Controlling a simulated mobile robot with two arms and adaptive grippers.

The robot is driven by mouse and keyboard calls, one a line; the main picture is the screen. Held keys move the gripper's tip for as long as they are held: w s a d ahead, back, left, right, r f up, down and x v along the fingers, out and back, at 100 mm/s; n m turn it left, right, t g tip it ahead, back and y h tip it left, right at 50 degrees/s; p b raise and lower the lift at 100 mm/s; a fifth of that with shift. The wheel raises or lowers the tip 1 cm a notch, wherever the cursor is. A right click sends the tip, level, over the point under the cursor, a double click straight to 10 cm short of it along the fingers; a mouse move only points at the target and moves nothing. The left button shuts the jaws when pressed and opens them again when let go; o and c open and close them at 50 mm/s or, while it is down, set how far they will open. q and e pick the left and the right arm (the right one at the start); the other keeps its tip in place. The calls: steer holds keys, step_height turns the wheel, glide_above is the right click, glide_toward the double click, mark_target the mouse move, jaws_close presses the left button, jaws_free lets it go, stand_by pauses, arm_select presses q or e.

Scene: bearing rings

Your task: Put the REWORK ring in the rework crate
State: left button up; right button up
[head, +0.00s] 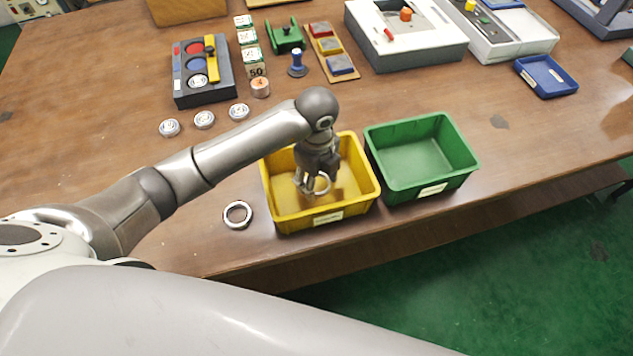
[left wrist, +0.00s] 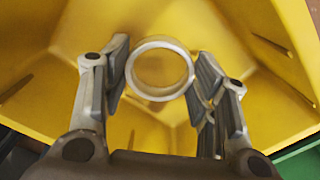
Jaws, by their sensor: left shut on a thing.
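My left gripper (head: 311,186) is shut on a steel ring (head: 326,182) and holds it inside the yellow crate (head: 268,199). In the left wrist view the ring (left wrist: 160,94) sits between the two fingers, with the yellow walls around it. I cannot tell whether the ring touches the crate floor. A second steel ring (head: 237,225) lies flat on the table just left of the yellow crate. A green crate (head: 420,160) stands right of the yellow one and looks empty. Both crates carry white front labels, too small to read. My right gripper is not in view.
Several small round pieces (head: 204,120) lie on the table behind my left arm. A dark box with coloured discs (head: 203,95), a stamp (head: 297,64), grey trays (head: 420,52) and a blue tray (head: 545,76) stand farther back. The table's front edge runs close in front of the crates.

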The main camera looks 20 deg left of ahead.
arm_select(q)
step_height(320, 180, down, 2)
steer(key=shift+s, duration=0.1)
steer(key=shift+f, duration=0.1)
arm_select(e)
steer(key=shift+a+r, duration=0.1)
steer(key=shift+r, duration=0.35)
arm_select(q)
steer(key=shift+f, duration=0.15)
steer(key=o, duration=1.1)
steer(key=shift+c, duration=0.2)
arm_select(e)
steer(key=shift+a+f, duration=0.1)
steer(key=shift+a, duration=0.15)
arm_select(q)
step_height(320, 180, up, 12)
steer(key=shift+b, duration=0.4)
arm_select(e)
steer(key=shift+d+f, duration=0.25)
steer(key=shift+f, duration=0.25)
